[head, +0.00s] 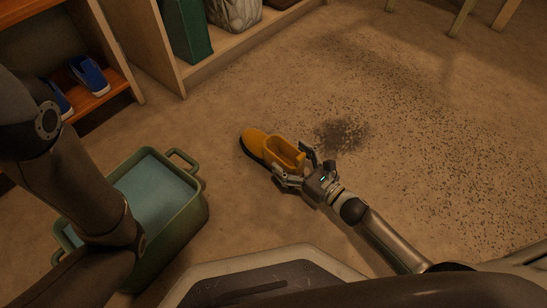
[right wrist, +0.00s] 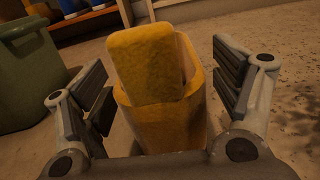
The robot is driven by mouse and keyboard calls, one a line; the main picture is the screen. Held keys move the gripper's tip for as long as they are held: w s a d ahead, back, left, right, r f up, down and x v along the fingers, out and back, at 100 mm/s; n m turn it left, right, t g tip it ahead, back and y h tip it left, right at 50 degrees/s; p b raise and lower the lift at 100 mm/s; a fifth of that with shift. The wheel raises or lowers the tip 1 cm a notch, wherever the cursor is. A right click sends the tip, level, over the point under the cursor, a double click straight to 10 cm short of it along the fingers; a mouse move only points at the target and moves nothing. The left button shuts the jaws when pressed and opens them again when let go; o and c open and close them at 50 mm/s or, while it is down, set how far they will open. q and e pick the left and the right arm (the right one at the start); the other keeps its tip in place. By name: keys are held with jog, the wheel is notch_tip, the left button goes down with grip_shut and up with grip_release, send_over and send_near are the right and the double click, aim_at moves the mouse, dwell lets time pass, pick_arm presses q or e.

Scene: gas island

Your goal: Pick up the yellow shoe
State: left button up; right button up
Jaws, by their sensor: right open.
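The yellow shoe (head: 269,148) lies on the floor in the middle of the head view, its dark-soled toe pointing up and left. My right gripper (head: 296,163) is open at the heel end of the shoe.
A green tub (head: 190,213) with blue contents stands left of the shoe. A shelf (head: 110,92) with blue shoes (head: 89,75) is at the upper left. A wooden cubby (head: 220,57) holds a green box (head: 187,29). Dark specks (head: 340,135) cover the otherwise open floor to the right.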

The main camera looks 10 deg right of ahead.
jog(key=shift+w+a, duration=0.3)
jog(key=shift+w, duration=0.25)
jog(key=shift+c, duration=0.4)
jog(key=c, duration=1.1)
jog(key=shift+o, duration=0.2)
jog(key=shift+r, duration=0.1)
jog(key=shift+r, duration=0.1)
